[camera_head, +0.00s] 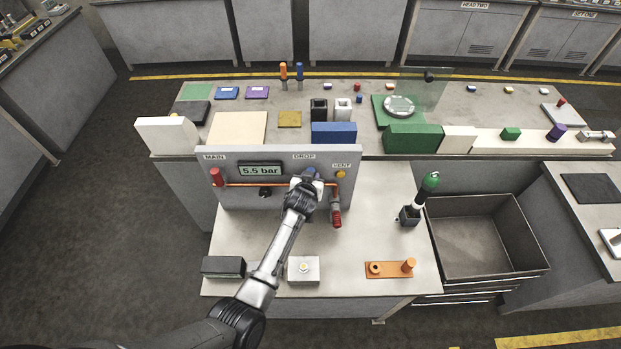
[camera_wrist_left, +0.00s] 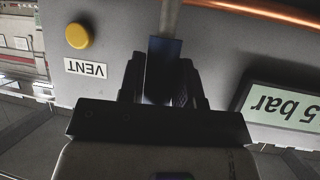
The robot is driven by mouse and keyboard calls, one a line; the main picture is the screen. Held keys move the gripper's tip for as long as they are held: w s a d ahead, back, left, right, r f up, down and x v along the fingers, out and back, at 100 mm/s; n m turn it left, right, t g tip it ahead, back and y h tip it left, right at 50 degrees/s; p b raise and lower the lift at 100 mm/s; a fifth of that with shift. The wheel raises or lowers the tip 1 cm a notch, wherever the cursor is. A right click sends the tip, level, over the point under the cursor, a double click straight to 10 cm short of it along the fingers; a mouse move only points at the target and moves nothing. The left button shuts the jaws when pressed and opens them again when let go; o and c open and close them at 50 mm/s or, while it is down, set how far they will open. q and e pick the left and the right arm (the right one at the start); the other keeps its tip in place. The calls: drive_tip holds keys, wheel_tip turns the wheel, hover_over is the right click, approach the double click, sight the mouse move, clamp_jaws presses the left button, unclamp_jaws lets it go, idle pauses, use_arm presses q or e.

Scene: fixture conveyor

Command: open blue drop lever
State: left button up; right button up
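The blue drop lever (camera_wrist_left: 164,62) is on the grey upright panel (camera_head: 232,200), under the DROP label (camera_head: 304,156). My left gripper (camera_head: 305,181) is at the lever and hides most of it in the head view. In the left wrist view, which shows the panel upside down, the left gripper's dark fingers (camera_wrist_left: 163,88) lie close on both sides of the blue handle and appear shut on it. A metal pipe runs behind the handle. The display (camera_head: 261,170) reads 5.5 bar. My right gripper is in neither view.
A yellow VENT button (camera_head: 341,174) and a red-handled valve (camera_head: 337,217) are right of the lever. A red MAIN lever (camera_head: 216,177) is at the panel's left. An orange plate (camera_head: 389,269) and a white block (camera_head: 304,269) lie on the table in front.

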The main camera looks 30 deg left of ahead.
use_arm(q)
drive_tip(key=o, duration=0.4)
drive_tip(key=shift+o, duration=0.2)
drive_tip(key=v, duration=1.3)
drive_tip(key=shift+s+d+r+b, duration=0.15)
drive_tip(key=shift+s+b, duration=0.1)
drive_tip(key=shift+b, duration=0.15)
